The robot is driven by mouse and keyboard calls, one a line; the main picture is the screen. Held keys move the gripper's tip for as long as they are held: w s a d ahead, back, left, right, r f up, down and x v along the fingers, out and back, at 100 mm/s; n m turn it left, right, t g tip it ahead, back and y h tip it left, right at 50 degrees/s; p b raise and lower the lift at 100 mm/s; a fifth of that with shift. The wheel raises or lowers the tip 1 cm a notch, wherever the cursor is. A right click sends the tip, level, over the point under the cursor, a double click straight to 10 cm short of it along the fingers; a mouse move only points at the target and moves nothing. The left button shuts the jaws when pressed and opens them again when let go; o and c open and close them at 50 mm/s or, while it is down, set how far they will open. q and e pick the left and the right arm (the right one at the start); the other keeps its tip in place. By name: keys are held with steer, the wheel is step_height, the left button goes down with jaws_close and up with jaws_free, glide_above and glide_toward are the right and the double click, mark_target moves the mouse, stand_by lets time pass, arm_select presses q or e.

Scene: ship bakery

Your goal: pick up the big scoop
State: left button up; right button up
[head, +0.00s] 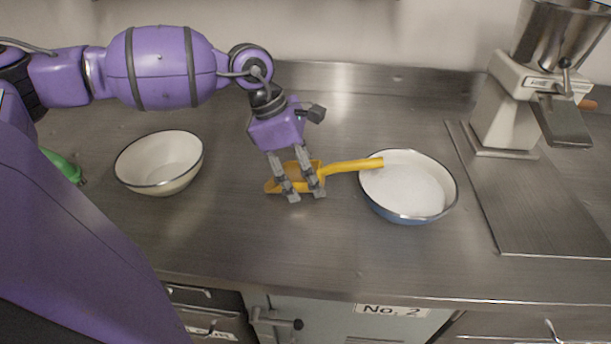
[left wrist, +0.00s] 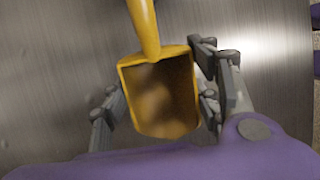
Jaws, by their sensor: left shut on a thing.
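The big scoop is yellow, with a trough-shaped bowl and a round handle; its handle (head: 350,166) points right in the head view, with its end over the rim of the blue-and-white bowl. My left gripper (head: 307,197) reaches down from above and is shut on the scoop's bowl part. In the left wrist view the scoop (left wrist: 158,98) sits between the two fingers of my left gripper (left wrist: 160,108), its open side facing the camera. I cannot tell whether the scoop touches the counter. My right gripper is not in view.
A white bowl (head: 160,185) stands empty at left. A blue-and-white bowl (head: 405,215) with white contents stands right of the scoop. A scale-like grinder (head: 510,110) stands at the right on a metal plate (head: 545,225). A green object (head: 62,167) lies far left. The front counter is clear.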

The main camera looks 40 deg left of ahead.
arm_select(q)
steer(key=shift+c, duration=1.7)
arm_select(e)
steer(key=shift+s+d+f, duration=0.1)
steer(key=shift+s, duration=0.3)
arm_select(q)
steer(key=shift+r, duration=0.15)
